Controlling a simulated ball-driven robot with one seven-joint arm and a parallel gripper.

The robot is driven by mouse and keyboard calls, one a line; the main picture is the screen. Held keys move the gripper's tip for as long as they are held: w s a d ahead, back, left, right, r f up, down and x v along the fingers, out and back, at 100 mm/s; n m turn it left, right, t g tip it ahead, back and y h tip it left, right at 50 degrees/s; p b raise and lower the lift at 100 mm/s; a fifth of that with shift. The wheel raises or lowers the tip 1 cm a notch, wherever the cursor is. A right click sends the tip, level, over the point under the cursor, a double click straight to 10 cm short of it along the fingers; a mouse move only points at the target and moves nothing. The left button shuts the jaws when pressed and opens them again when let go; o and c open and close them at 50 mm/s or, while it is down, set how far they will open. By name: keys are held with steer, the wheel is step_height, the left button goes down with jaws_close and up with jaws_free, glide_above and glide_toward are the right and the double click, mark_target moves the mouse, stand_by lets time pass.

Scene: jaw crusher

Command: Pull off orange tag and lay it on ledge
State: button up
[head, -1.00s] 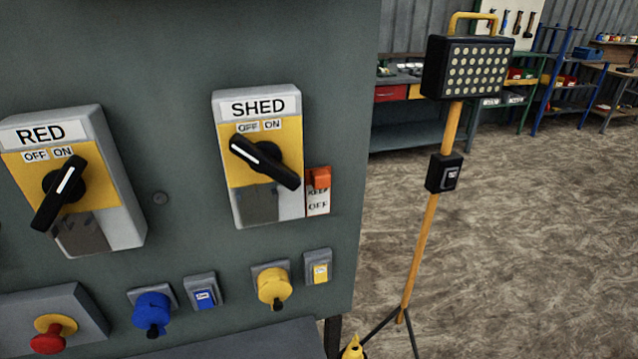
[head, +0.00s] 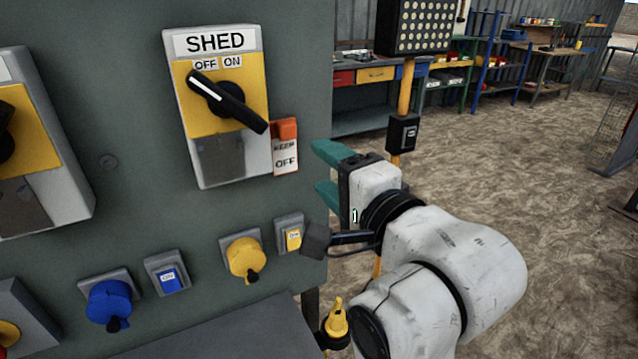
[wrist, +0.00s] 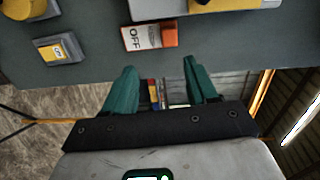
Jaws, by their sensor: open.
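The orange tag (head: 285,147) has an orange top and a white lower part reading "KEEP OFF". It sits at the right side of the SHED switch box (head: 220,163) on the grey panel. In the wrist view the tag (wrist: 150,36) shows ahead of the fingers, near the panel edge. My gripper (head: 322,172) is open and empty, with two teal fingers, just right of the tag and apart from it. In the wrist view my gripper's fingers (wrist: 158,80) are spread. The ledge (head: 225,335) is the dark grey surface at the panel's foot.
A blue socket (head: 109,302), a yellow socket (head: 246,258) and small labelled switches sit below the box. A work lamp (head: 418,28) on a yellow pole stands behind my arm. A yellow object (head: 336,325) is beside the ledge. Open floor lies to the right.

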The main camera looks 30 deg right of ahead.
mark_target(289, 134)
steer(key=shift+m, duration=0.3)
steer(key=w, duration=0.7)
steer(key=w+a+r, duration=0.1)
steer(key=w, duration=0.3)
steer(key=shift+p, duration=0.4)
jaws_close()
steer(key=shift+s, duration=0.15)
steer(key=s, duration=0.5)
steer(key=shift+r+p, duration=0.1)
steer(key=shift+p, duration=0.2)
